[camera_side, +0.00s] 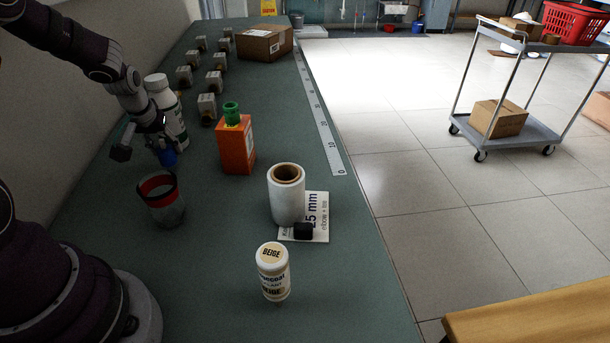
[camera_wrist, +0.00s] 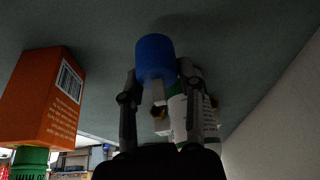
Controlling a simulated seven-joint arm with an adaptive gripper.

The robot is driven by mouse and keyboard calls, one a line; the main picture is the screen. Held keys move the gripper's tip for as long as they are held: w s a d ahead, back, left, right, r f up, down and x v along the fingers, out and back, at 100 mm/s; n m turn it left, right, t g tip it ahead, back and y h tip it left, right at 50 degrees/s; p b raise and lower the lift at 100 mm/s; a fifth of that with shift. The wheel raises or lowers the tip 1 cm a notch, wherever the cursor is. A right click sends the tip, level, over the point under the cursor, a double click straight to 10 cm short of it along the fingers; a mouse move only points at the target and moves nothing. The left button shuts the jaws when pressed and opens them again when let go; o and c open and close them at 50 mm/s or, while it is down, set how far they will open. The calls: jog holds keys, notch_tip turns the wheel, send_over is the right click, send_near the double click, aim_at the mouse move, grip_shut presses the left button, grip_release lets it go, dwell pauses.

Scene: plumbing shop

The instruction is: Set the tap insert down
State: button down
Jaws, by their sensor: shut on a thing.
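The tap insert (camera_wrist: 155,55) has a blue cylindrical end, with a pale narrower part showing behind it. My gripper (camera_wrist: 159,76) is shut on it, one finger on each side. In the side view, the blue end of the insert (camera_side: 168,158) shows low under my gripper (camera_side: 161,146), above the green bench (camera_side: 230,270) or close to its top. I cannot tell whether it touches the bench. The fingers and arm hide part of the insert.
A white bottle (camera_side: 168,105) stands close behind my gripper. An orange box with a green cap (camera_side: 236,147) is to the right. A clear cup with a red band (camera_side: 161,203) stands nearer the camera. A white roll (camera_side: 286,200) and a beige bottle (camera_side: 273,272) are farther right.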

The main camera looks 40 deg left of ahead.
aim_at(171, 161)
jog(key=shift+f, duration=1.8)
jog(key=shift+f, duration=0.1)
jog(key=c, duration=0.7)
grip_release()
jog(key=v, duration=1.3)
jog(key=s+d+r+m+t+h, duration=0.1)
jog(key=s+d+r+m, duration=0.2)
jog(key=d, duration=0.5)
jog(key=s+d+r+m+t+h, duration=0.1)
jog(key=s+d+r+m, duration=0.3)
jog(key=d, duration=0.5)
jog(key=shift+d+r+m+h, duration=0.4)
jog(key=shift+m+h, duration=0.2)
jog(key=shift+m, duration=0.4)
